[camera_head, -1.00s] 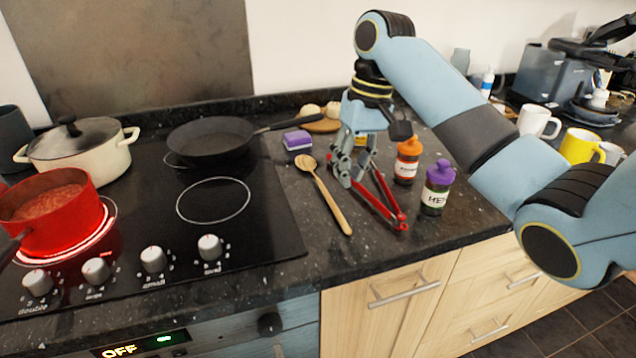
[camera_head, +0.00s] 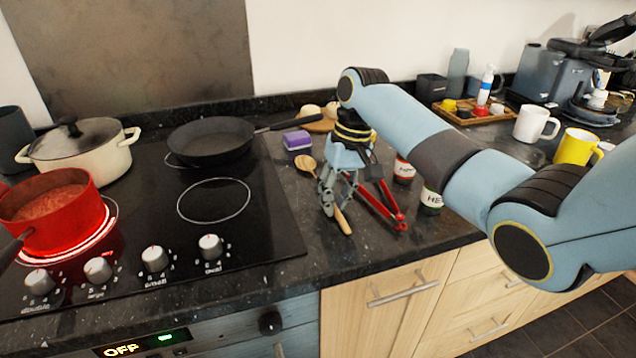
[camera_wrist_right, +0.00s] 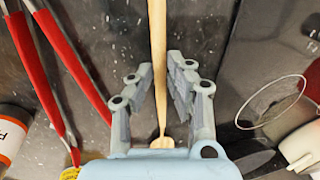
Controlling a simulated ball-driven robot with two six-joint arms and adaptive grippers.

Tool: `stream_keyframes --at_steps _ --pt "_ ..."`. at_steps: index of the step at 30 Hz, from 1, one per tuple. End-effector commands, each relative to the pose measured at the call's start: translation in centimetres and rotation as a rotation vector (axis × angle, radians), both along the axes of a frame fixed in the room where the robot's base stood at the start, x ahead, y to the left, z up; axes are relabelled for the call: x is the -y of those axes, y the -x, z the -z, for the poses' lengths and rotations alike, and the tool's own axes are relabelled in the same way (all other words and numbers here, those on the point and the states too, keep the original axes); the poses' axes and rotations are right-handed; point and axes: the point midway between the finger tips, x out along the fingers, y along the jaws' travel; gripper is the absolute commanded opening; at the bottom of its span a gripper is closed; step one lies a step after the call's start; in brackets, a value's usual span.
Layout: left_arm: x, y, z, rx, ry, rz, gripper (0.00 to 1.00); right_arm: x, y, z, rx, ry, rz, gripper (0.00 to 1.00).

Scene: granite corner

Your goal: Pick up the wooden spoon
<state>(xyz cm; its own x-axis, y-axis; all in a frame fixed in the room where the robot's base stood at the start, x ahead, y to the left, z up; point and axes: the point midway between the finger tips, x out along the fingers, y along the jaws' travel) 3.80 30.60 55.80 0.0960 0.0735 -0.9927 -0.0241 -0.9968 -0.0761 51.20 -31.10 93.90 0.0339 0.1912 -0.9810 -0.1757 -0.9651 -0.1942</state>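The wooden spoon (camera_head: 307,164) lies on the dark granite counter just right of the hob. Its bowl points to the back and its handle to the front. My right gripper (camera_head: 333,207) is over the handle and hides part of it. In the right wrist view the spoon (camera_wrist_right: 157,50) runs between the two fingers of the right gripper (camera_wrist_right: 159,85). The fingers are open, with a gap on each side of the handle. My left gripper is not in view.
Red-handled tongs (camera_head: 378,208) lie close to the right of the spoon. Two spice jars, one the lower jar (camera_head: 432,198), stand beyond them. A purple-topped sponge (camera_head: 297,140) is behind. A red pot (camera_head: 52,212) sits on a glowing ring at left.

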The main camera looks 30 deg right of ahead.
Motion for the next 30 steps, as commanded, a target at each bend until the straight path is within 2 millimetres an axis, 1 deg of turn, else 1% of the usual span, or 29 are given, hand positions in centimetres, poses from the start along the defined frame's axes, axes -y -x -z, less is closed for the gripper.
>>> stream_keyframes --at_steps 5,6,9,10,22,26,29,30 --pt "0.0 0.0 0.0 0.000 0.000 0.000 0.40 0.0 0.0 0.1 0.000 0.000 0.000 0.16" --pt "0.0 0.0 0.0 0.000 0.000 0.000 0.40 0.0 0.0 0.1 0.000 0.000 0.000 0.14" --pt "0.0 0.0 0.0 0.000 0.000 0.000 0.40 0.0 0.0 0.1 0.000 0.001 0.000 0.01" --pt "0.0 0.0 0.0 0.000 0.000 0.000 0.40 0.0 0.0 0.1 0.000 0.001 0.000 0.00" --pt "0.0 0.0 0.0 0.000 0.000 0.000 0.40 0.0 0.0 -0.2 0.002 0.001 0.000 0.00" --pt "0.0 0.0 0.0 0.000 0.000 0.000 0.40 0.0 -0.1 -1.1 0.002 0.001 0.000 0.00" --pt "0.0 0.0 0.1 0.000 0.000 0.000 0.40 0.1 -0.2 -2.6 0.005 0.002 0.001 0.00" --pt "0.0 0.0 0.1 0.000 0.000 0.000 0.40 0.1 -0.2 -3.5 0.006 0.002 0.000 0.00"
